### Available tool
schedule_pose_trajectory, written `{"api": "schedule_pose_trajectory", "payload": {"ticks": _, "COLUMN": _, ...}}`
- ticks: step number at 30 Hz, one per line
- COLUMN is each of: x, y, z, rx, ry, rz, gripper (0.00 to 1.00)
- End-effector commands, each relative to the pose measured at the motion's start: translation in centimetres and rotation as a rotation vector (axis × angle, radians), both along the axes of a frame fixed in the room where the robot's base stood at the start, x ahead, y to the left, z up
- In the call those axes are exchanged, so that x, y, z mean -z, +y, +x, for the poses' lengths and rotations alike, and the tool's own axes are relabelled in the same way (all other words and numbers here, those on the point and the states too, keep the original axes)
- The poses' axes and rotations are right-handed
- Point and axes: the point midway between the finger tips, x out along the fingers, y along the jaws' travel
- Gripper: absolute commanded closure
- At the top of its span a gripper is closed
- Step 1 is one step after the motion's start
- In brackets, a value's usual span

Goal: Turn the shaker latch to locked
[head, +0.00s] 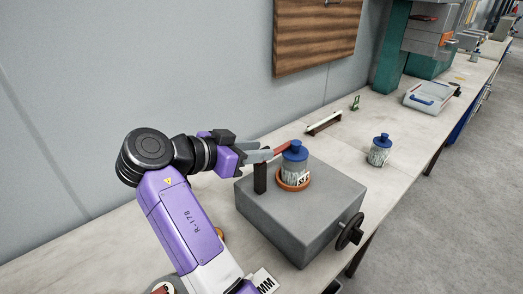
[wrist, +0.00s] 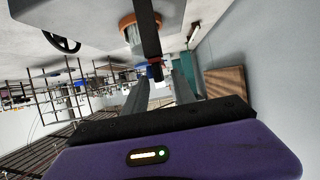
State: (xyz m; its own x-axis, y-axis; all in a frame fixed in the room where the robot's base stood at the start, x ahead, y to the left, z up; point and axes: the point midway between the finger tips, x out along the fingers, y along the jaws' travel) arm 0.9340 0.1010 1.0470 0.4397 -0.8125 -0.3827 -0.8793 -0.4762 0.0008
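The shaker is a grey box (head: 290,215) on the bench, with a dark handwheel (head: 350,231) on its right side. A blue-lidded jar (head: 295,170) stands upright in an orange ring (head: 292,186) on its top. Beside the jar rises a dark post (head: 260,179) with a red bar (head: 281,147) at its upper end, seemingly the latch, reaching toward the lid. My gripper (head: 268,153) is at the post's top. In the wrist view the fingers (wrist: 158,92) are spread, with the dark post (wrist: 148,35) and its red end (wrist: 152,72) around the gap; contact cannot be told.
A second blue-lidded jar (head: 380,150) stands on the bench to the right. A small rack (head: 324,124) and a pale tray with a blue handle (head: 430,98) lie farther back. A wooden board (head: 316,35) hangs on the wall. Bench around the second jar is clear.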

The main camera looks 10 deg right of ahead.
Motion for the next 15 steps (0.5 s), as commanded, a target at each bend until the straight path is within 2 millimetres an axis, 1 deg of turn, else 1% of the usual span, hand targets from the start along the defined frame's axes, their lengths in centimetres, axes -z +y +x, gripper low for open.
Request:
{"api": "schedule_pose_trajectory", "payload": {"ticks": 1, "x": -0.3, "y": 0.9, "z": -0.4, "rx": -0.004, "ry": -0.003, "rz": 0.000, "gripper": 0.68}}
{"api": "schedule_pose_trajectory", "payload": {"ticks": 7, "x": -1.5, "y": 3.5, "z": -1.8, "rx": -0.002, "ry": -0.002, "rz": 0.001, "gripper": 0.68}}
{"api": "schedule_pose_trajectory", "payload": {"ticks": 10, "x": -1.9, "y": 4.3, "z": -2.3, "rx": -0.001, "ry": -0.001, "rz": 0.002, "gripper": 0.68}}
{"api": "schedule_pose_trajectory", "payload": {"ticks": 15, "x": -2.2, "y": 4.9, "z": -2.6, "rx": 0.000, "ry": 0.001, "rz": 0.000, "gripper": 0.68}}
